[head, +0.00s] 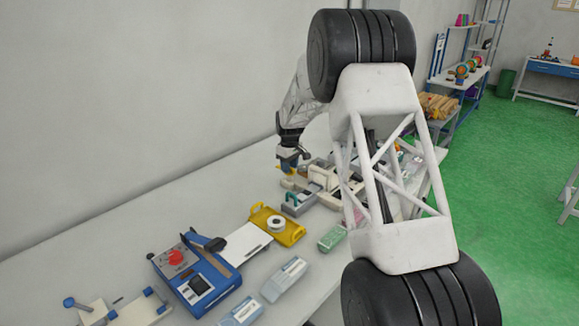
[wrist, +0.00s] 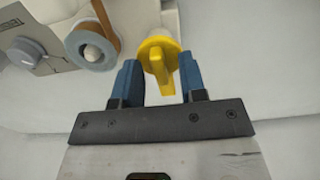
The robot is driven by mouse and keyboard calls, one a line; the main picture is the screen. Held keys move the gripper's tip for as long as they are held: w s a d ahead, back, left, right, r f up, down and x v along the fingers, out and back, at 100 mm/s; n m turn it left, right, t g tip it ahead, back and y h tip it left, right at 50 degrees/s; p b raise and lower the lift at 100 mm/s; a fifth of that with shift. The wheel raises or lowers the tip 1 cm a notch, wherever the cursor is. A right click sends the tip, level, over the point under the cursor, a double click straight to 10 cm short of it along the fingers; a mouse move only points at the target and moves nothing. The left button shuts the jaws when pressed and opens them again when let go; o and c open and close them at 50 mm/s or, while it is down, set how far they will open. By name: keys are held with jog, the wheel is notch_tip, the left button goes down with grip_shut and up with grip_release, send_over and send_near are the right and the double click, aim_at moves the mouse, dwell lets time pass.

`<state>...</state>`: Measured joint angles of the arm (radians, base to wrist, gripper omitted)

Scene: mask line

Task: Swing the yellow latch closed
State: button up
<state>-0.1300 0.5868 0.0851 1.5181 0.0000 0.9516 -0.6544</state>
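The yellow latch (wrist: 159,58) shows in the wrist view as a round hub with a short lever pointing toward my gripper. My gripper (wrist: 158,66) has two blue fingers that stand apart, one on each side of the lever. There is a visible gap between the lever and each finger, and nothing is held. In the head view my gripper (head: 290,157) is at the far part of the table, over a beige and grey machine (head: 322,178). A bit of yellow shows just below the fingers there, but it is too small to read clearly.
In the wrist view, a grey-blue roll (wrist: 92,48) on a pale post and a grey knob (wrist: 27,52) sit left of the latch. In the head view, a yellow tray (head: 290,233) with a white roll and a blue machine (head: 197,280) stand nearer on the table.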

grip_shut()
jog(key=shift+m, duration=0.5)
jog(key=m, duration=0.3)
jog(key=shift+m, duration=0.3)
jog(key=m, duration=1.3)
jog(key=shift+m, duration=0.3)
grip_release()
